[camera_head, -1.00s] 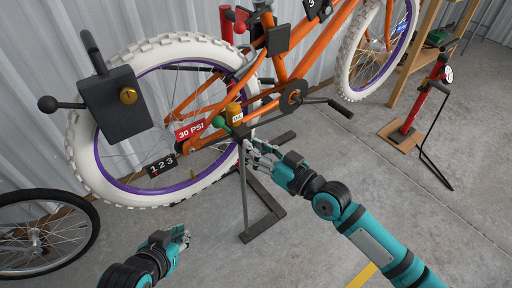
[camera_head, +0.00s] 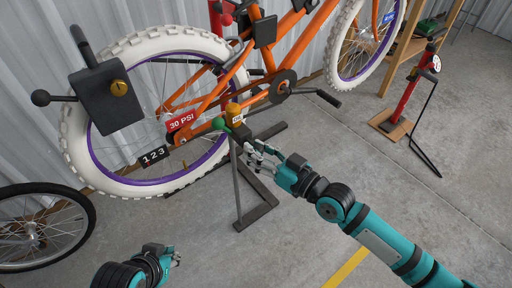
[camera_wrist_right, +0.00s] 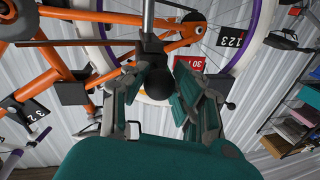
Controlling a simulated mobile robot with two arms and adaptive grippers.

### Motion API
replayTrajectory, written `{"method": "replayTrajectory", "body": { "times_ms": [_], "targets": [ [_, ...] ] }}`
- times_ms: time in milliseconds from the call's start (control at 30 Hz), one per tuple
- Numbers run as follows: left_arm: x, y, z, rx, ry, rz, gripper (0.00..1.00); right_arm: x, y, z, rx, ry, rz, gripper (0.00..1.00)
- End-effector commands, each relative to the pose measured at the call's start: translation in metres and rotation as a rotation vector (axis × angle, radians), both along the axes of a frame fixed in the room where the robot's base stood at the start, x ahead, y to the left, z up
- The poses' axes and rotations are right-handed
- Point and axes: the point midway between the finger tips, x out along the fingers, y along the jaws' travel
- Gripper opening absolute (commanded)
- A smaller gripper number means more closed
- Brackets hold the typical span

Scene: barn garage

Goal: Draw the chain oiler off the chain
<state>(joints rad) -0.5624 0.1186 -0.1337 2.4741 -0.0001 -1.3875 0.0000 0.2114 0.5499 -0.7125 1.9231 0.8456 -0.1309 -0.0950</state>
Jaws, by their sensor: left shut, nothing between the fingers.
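The orange-yellow oiler (camera_head: 234,110), with a small label, sits by the bike's rear chain area, above a dark block. A green ball (camera_head: 219,123) is beside it. Whether the oiler touches the chain is too small to tell. My right gripper (camera_head: 256,151) is just below and right of the oiler. In the right wrist view a black ball (camera_wrist_right: 161,82) on a dark block lies between the spread fingers of this gripper (camera_wrist_right: 158,76), with gaps visible at the sides. My left gripper (camera_head: 174,258) is shut and empty, low over the floor, far from the oiler.
The orange bike's rear wheel (camera_head: 75,150) stands behind the oiler. A dark stand (camera_head: 262,212) with an upright post is under it. A red pump (camera_head: 405,100) stands right.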

Motion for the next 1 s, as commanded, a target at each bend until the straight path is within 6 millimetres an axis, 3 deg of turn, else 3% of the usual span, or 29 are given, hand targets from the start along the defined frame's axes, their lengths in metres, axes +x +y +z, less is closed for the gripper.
{"method": "replayTrajectory", "body": {
  "times_ms": [33, 200, 533, 1000],
  "targets": [
    [0.0, 0.0, 0.0, 0.0, -0.001, 0.0, 0.0, -0.001, 0.0, -0.003, -0.002, 0.005, 0.002, 0.33],
    [0.0, 0.0, 0.0, 0.0, -0.001, 0.0, 0.0, -0.001, 0.0, -0.001, 0.0, 0.001, 0.0, 0.53],
    [0.001, 0.0, 0.0, -0.001, -0.002, -0.001, 0.0, -0.003, -0.004, 0.0, 0.0, 0.0, -0.001, 0.53],
    [0.001, 0.0, 0.0, -0.001, -0.002, -0.001, 0.0, -0.064, -0.069, -0.001, -0.004, 0.004, 0.0, 0.53]
  ]
}}
